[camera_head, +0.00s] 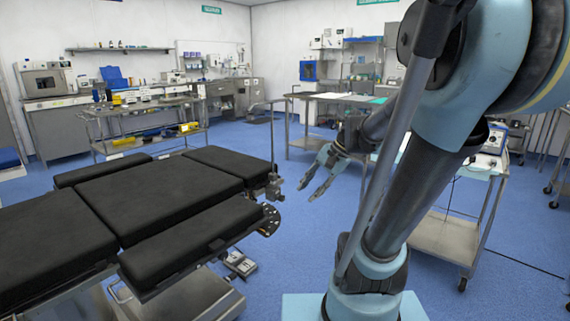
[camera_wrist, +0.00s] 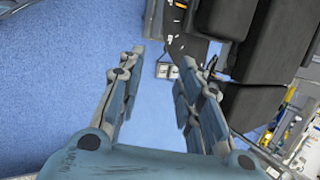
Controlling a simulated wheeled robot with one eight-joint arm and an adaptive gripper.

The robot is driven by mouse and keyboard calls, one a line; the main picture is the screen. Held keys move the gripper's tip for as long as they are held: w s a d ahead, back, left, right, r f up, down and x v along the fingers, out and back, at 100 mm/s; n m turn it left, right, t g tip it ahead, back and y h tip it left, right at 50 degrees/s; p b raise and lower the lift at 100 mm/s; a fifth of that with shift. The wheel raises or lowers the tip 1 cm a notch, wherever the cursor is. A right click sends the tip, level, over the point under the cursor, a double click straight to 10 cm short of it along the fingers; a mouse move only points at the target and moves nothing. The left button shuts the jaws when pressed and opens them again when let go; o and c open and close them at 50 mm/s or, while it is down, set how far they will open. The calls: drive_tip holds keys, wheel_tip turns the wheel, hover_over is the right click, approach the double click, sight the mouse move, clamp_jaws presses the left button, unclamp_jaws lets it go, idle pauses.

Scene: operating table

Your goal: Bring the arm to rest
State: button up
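My gripper (camera_head: 320,184) hangs in the air in the middle of the head view, to the right of the operating table's end. Its two fingers are spread apart, with nothing between them. In the wrist view my gripper (camera_wrist: 160,92) also shows open and empty, with blue floor between the fingers. My arm reaches away from the robot on the right side of the head view, and its large links hide part of the room behind.
The black padded operating table (camera_head: 165,195) fills the left; its padding also shows in the wrist view (camera_wrist: 277,50). A foot pedal (camera_head: 239,264) lies below it. A wheeled cart (camera_head: 447,238) stands right, behind my arm. Worktables line the back. Blue floor (camera_head: 290,240) is open between.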

drive_tip(key=s+d+f+n+h, duration=0.6)
drive_tip(key=s+d+f+n, duration=0.1)
drive_tip(key=s+d+f, duration=0.2)
drive_tip(key=s+d, duration=0.1)
drive_tip(key=s, duration=0.1)
drive_tip(key=shift+s+d+f+t, duration=0.25)
drive_tip(key=shift+s+d+t, duration=0.05)
drive_tip(key=shift+t, duration=0.1)
drive_tip(key=shift+a+n, duration=0.1)
drive_tip(key=shift+n, duration=0.2)
